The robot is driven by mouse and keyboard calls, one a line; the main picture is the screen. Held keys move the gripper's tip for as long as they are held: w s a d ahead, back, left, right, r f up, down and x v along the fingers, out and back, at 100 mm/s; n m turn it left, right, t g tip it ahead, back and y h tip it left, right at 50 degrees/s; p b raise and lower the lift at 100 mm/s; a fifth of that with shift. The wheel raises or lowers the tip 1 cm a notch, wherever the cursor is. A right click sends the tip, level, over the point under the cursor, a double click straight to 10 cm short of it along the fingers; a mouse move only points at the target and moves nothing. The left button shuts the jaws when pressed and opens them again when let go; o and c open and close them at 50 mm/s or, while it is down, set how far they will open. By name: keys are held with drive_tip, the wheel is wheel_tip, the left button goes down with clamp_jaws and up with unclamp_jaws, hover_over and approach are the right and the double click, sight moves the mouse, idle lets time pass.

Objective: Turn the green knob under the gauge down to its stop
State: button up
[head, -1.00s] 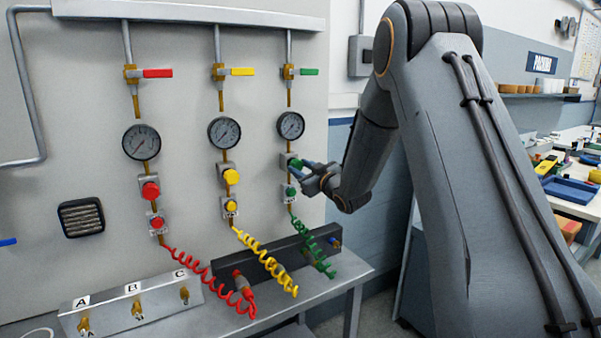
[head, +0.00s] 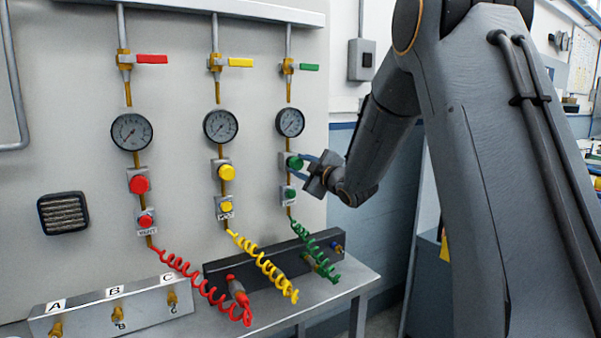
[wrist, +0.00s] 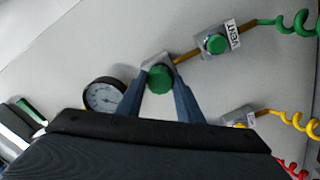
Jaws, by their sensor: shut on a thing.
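The green knob (head: 295,162) sits on a grey block below the right-hand gauge (head: 290,122) on the panel. My gripper (head: 301,166) reaches it from the right with its blue fingers. In the wrist view the fingers (wrist: 164,86) lie on either side of the green knob (wrist: 159,78), shut on it. The gauge (wrist: 104,95) shows at left in the wrist view; its reading is too small to tell. A smaller green button (head: 290,194) is below the knob, and also shows in the wrist view (wrist: 216,44) beside a label.
The yellow knob (head: 227,172) and red knob (head: 139,184) are on lines to the left. Coiled green (head: 318,250), yellow (head: 265,263) and red (head: 208,290) hoses hang toward the bench (head: 350,277). A green lever (head: 308,67) is above the gauge. Open room lies right of the panel.

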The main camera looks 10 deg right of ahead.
idle(0.4)
drive_tip(key=o, duration=1.1)
drive_tip(key=shift+b+v, duration=0.85)
drive_tip(key=shift+v, duration=3.1)
drive_tip(key=s+d+f+m+g+h, duration=0.1)
drive_tip(key=s+f+m+g+h, duration=0.3)
drive_tip(key=s+f, duration=0.4)
drive_tip(key=s+f+m+g+h, duration=0.2)
drive_tip(key=s+f+m+g, duration=0.25)
drive_tip(key=f, duration=0.55)
drive_tip(key=s+a+f+m+g, duration=0.1)
drive_tip(key=s+f+m+g, duration=0.1)
drive_tip(key=s, duration=0.6)
drive_tip(key=s+a+f+m+g, duration=0.2)
drive_tip(key=s+f+g, duration=0.1)
drive_tip(key=s, duration=0.6)
drive_tip(key=s+a+f+m+g, duration=0.1)
drive_tip(key=s+f+m+g, duration=0.1)
drive_tip(key=s, duration=0.7)
drive_tip(key=shift+s+a+f+g, duration=0.1)
drive_tip(key=shift+a+f+g, duration=0.1)
drive_tip(key=shift+f+g, duration=0.6)
